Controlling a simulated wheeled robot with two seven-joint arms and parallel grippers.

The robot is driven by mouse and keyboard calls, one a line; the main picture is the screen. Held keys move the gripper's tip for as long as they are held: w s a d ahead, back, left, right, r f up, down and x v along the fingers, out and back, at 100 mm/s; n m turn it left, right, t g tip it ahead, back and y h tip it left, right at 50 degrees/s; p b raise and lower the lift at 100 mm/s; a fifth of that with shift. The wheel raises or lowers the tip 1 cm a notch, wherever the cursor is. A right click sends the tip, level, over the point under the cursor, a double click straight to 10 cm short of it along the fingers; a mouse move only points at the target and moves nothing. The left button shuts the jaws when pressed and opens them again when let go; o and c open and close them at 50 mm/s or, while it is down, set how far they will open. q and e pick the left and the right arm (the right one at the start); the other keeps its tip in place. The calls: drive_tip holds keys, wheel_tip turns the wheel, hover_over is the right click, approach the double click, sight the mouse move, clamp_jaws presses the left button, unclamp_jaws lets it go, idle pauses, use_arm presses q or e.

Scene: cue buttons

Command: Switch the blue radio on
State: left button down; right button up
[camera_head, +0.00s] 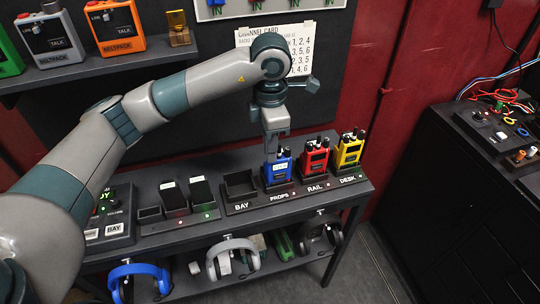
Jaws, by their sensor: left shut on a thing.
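The blue radio (278,171) stands upright in the charger slot labelled PROPS, on the dark shelf unit. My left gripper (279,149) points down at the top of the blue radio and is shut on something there. The fingertips cover part of the radio's top, so I cannot tell which knob or antenna they hold. A red radio (314,161) stands in the RAIL slot and a yellow radio (348,152) in the DESK slot. My right gripper is not in view.
An empty BAY slot (240,186) is left of the blue radio. A channel card (305,48) hangs behind my arm. Headsets (234,247) hang below the shelf edge. A black cabinet (470,190) with cables stands at right.

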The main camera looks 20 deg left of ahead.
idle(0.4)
use_arm(q)
drive_tip(key=c, duration=1.8)
unclamp_jaws()
drive_tip(key=shift+o, duration=0.2)
